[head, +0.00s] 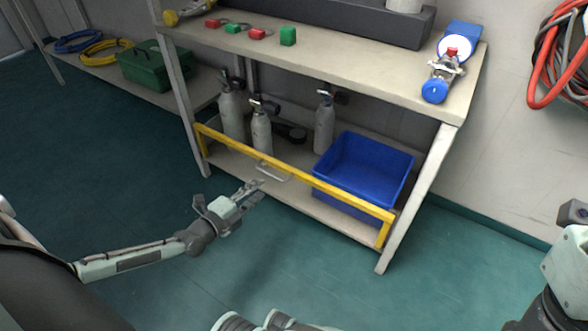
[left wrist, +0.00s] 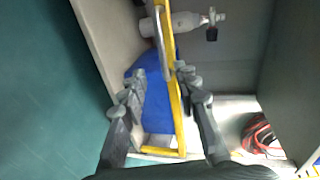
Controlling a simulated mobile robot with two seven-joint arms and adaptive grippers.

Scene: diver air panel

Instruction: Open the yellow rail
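The yellow rail (head: 325,186) runs along the open front of the bench's lower shelf, with a post at each end. A small metal handle (head: 272,174) sticks out from its front, left of the middle. My left gripper (head: 254,190) is in front of the rail, just short of the handle and a little lower left of it in the head view. In the left wrist view my left gripper (left wrist: 160,84) has its fingers spread and nothing held. The rail (left wrist: 176,110) and handle (left wrist: 162,42) show beyond and between the fingers. My right gripper does not show.
Behind the rail stand several grey cylinders (head: 262,130) and a blue crate (head: 365,168). The bench top (head: 340,68) is above, with a blue cylinder (head: 436,88) at its right end. The green floor (head: 150,200) in front is clear.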

